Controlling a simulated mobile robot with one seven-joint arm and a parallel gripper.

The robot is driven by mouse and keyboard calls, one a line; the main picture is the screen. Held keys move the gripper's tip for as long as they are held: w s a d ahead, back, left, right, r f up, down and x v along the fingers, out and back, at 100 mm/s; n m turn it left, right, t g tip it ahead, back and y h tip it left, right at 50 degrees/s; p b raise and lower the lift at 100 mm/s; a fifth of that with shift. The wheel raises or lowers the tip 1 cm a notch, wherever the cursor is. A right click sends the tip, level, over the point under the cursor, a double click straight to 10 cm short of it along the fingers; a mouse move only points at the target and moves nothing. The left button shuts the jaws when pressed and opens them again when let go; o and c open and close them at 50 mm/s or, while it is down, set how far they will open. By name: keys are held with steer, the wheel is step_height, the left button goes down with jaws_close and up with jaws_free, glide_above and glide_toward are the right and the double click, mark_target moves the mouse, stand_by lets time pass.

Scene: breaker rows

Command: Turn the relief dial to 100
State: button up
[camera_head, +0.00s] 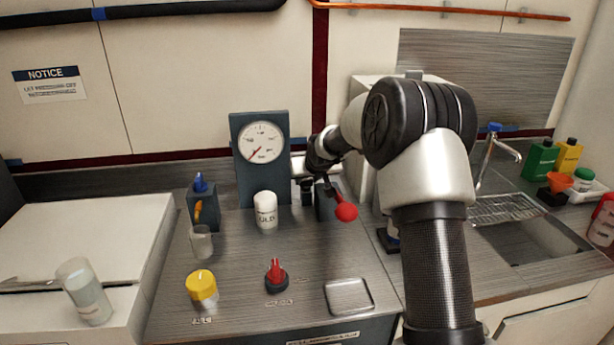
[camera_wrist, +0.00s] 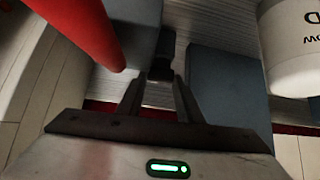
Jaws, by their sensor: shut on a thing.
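My gripper (camera_wrist: 158,92) is shut on a small dark knob (camera_wrist: 160,62). The knob stands between two blue-grey housings in the wrist view. No marking on it is legible, so I cannot tell its setting or confirm that it is the relief dial. In the head view my gripper (camera_head: 308,183) is at the back of the counter, just right of the gauge panel, and partly hides the knob. The round white gauge (camera_head: 261,142) is on the dark blue-grey panel (camera_head: 245,185); its needle points to the lower left.
A red-ended lever (camera_head: 346,211) is close right of my gripper. A white jar (camera_head: 265,211) stands in front of the gauge panel. A red knob (camera_head: 276,275), a yellow-topped piece (camera_head: 201,285) and a metal tray (camera_head: 349,296) are nearer the front. A sink (camera_head: 545,238) lies right.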

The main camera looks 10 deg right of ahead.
steer(key=n+p, duration=0.1)
steer(key=n+y+p, duration=0.1)
steer(key=shift+d+r+y+p, duration=0.2)
steer(key=shift+d+y+p, duration=0.1)
steer(key=shift+d+p, duration=0.1)
steer(key=shift+f+n+g+y+p, duration=0.1)
steer(key=shift+n+g+y+p, duration=0.35)
steer(key=shift+n+y, duration=0.35)
steer(key=n+y, duration=0.1)
steer(key=n, duration=0.1)
steer(key=n+g+y, duration=0.1)
steer(key=shift+w+d+f+n+g, duration=0.1)
steer(key=shift+w+n+g, duration=0.15)
steer(key=shift+n, duration=0.15)
steer(key=shift+d+n+g+y, duration=0.1)
steer(key=shift+n+g+y, duration=0.75)
steer(key=shift+n, duration=0.75)
steer(key=shift+n+g, duration=0.25)
steer(key=shift+n, duration=0.05)
steer(key=o, duration=0.8)
